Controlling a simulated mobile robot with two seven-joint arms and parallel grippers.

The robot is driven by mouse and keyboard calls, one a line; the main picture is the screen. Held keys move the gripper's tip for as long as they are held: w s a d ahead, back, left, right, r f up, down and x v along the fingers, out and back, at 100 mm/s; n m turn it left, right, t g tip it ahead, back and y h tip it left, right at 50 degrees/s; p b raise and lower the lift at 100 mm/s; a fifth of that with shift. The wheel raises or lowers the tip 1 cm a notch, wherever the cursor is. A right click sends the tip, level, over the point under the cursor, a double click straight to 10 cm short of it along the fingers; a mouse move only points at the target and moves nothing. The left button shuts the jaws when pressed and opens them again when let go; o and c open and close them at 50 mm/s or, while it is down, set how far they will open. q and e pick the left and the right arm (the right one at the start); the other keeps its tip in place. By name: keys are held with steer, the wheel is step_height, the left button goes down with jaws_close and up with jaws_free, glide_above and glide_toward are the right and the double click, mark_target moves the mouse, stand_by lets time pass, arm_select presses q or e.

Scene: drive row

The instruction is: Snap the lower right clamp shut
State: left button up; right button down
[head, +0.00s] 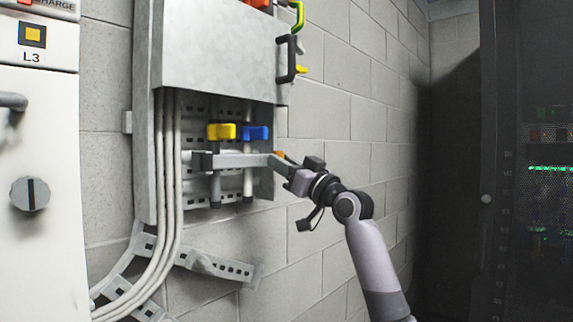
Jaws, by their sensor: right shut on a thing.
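A grey bar clamp (237,160) lies nearly level across the lower part of the open metal cabinet. My right gripper (282,163) reaches in from the right and is shut on the clamp's right end; the fingers partly hide that end. Whether the clamp is latched cannot be told. My left gripper is not in view.
A yellow block (222,131) and a blue block (255,133) sit just above the bar on light vertical cables. Thick grey cables (168,200) run down the left side to a slotted tray (215,265). A dark rack (530,180) stands at right.

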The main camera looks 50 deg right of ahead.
steer(key=shift+w+d+r, duration=0.1)
steer(key=shift+w+d, duration=0.3)
steer(key=shift+w, duration=0.1)
steer(key=shift+d+r, duration=0.1)
steer(key=shift+r, duration=0.1)
steer(key=c, duration=1.2)
jaws_free()
steer(key=shift+c, duration=0.2)
steer(key=o, duration=0.4)
steer(key=shift+w+d, duration=0.1)
steer(key=shift+w, duration=0.1)
steer(key=shift+c, duration=0.2)
steer(key=shift+w+f, duration=0.1)
steer(key=shift+f, duration=0.15)
